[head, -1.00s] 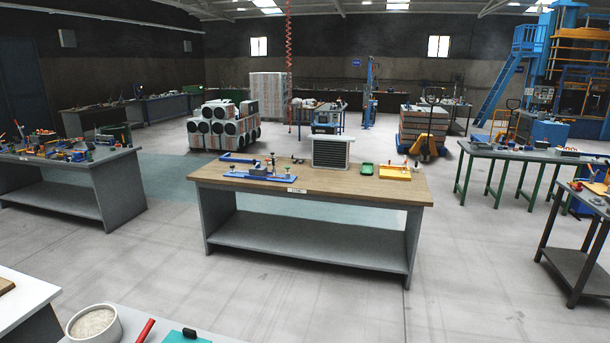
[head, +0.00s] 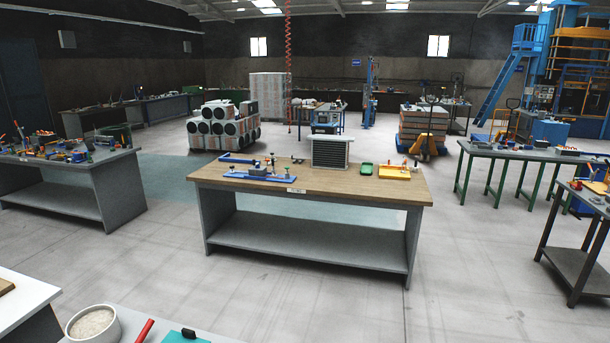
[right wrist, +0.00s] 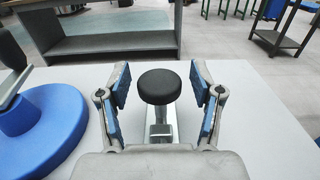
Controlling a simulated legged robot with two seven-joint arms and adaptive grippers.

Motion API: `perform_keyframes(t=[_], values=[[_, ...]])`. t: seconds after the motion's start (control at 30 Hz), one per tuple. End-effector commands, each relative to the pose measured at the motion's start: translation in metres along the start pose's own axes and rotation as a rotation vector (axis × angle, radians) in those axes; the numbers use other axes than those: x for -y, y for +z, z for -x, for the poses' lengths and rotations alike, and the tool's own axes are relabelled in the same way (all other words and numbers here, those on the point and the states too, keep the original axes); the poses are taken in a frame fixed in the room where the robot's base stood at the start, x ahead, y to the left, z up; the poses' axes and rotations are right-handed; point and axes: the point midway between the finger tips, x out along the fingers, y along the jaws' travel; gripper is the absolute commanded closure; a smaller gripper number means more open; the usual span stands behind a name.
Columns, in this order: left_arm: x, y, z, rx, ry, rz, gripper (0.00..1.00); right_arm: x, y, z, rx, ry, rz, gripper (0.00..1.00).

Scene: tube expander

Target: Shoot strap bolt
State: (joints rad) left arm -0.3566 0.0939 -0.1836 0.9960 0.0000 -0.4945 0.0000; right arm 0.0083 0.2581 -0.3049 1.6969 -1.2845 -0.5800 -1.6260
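In the right wrist view my right gripper (right wrist: 160,82) is open, with one blue-padded finger on each side of a round black knob (right wrist: 160,86). The knob sits on a silver metal stem or body (right wrist: 162,125) that stands on a white surface. Gaps show between the knob and both fingers. I cannot tell which part is the strap bolt. My left gripper is in no view, and my right gripper does not show in the head view.
A blue round base (right wrist: 45,130) stands left of the gripper, and a second black knob (right wrist: 10,50) is at the left edge. The head view shows a bowl (head: 92,325), a red handle (head: 145,330) and a wooden-topped workbench (head: 220,178) across open floor.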

Motion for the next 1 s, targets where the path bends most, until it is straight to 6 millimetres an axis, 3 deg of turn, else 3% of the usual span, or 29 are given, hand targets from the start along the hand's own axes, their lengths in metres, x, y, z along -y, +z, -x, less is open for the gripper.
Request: perform_keyframes(t=[0.33,1.0], values=[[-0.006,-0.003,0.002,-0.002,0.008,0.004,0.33,0.000,-0.001,0.005,-0.002,0.000,0.000,0.33],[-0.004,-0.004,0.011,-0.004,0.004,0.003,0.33,0.000,-0.001,0.063,-0.002,0.000,-0.001,0.33]])
